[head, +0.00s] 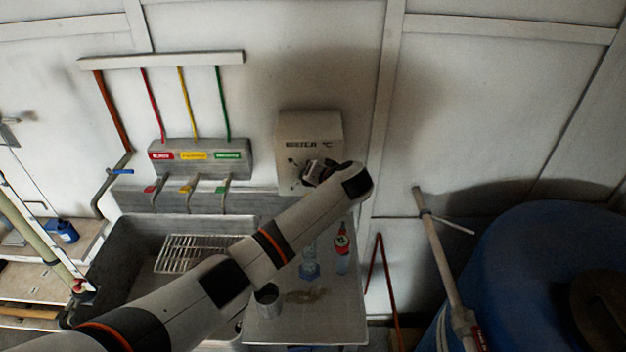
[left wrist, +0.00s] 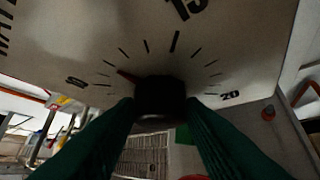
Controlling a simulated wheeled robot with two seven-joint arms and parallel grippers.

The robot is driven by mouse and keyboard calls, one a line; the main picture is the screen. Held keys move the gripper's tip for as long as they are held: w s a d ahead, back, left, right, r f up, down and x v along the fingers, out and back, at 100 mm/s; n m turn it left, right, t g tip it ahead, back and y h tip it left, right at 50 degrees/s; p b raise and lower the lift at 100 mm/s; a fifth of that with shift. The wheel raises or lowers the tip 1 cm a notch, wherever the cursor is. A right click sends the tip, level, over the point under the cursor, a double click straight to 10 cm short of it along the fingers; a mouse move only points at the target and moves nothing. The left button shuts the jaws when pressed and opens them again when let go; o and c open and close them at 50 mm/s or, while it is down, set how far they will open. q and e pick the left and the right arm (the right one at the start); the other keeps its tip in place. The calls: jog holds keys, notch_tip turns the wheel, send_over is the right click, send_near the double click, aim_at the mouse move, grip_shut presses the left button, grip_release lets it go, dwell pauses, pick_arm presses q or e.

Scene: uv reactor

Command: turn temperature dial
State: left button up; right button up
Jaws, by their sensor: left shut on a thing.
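The temperature dial is a dark round knob (left wrist: 160,96) on a pale scale with tick marks and numbers. In the left wrist view it sits between my two green fingertips, with a small reddish pointer at its upper left. My left gripper (left wrist: 161,108) is shut on the knob. In the head view the cream heater box (head: 309,127) hangs on the wall, and my left arm reaches up to its lower front. There my wrist hides most of the dial. My right gripper is not in view.
Below the box is a metal counter (head: 330,325) with a metal cup (head: 266,299) and bottles. A sink with a wire rack (head: 195,252) lies left, under colour-labelled taps (head: 198,155). A large blue barrel (head: 530,260) stands at right.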

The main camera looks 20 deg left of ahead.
pick_arm(q)
jog(key=o, duration=1)
jog(key=b+v, duration=0.3)
jog(key=v, duration=0.8)
jog(key=shift+s+d+r+b, duration=0.2)
jog(key=shift+s+d+b, duration=0.1)
jog(key=shift+b, duration=0.1)
